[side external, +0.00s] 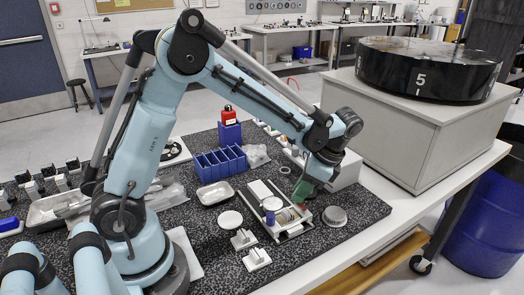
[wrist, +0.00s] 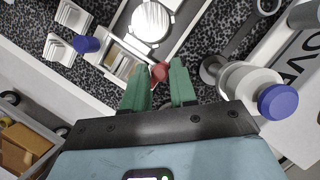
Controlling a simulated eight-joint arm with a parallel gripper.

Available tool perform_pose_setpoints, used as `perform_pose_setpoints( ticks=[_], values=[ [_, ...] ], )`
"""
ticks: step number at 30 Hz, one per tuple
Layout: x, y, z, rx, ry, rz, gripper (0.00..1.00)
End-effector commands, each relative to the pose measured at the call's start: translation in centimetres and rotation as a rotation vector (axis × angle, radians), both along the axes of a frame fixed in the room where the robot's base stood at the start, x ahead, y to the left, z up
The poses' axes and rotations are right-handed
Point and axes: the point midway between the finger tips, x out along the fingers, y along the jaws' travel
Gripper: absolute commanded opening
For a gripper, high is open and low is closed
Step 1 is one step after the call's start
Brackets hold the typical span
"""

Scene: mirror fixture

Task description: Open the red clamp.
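The red clamp (wrist: 160,72) shows in the wrist view as a small rounded red part, at the near edge of the mirror fixture. My gripper (wrist: 159,68) has its two green fingers apart, one on each side of the red part. I see a gap beside the red part, and cannot tell whether either finger touches it. In the side external view my gripper (side external: 303,190) points down over the right end of the mirror fixture (side external: 284,232). The clamp is not clearly made out there, partly hidden by the fingers. A round bright mirror (wrist: 151,22) lies in the fixture.
A blue-capped post (side external: 272,205) stands on the fixture. Small white mounts (side external: 257,259) stand in front of it, and a round metal disc (side external: 334,216) lies to its right. A blue bin (side external: 220,163) and metal tray (side external: 215,193) are behind. A grey cabinet (side external: 400,140) stands at right.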

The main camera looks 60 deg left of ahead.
Motion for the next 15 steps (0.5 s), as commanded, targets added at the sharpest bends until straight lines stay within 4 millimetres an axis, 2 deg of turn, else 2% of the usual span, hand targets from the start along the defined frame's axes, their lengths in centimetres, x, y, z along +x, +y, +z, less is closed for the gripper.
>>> perform_pose_setpoints(
  ticks=[1,3,15],
  values=[
    [0.01,-0.01,0.00,0.000,0.000,0.000,0.35],
    [-0.01,0.00,-0.01,0.000,0.000,0.000,0.45],
    [0.13,-0.17,0.54,0.000,0.001,0.001,0.45]
  ],
)
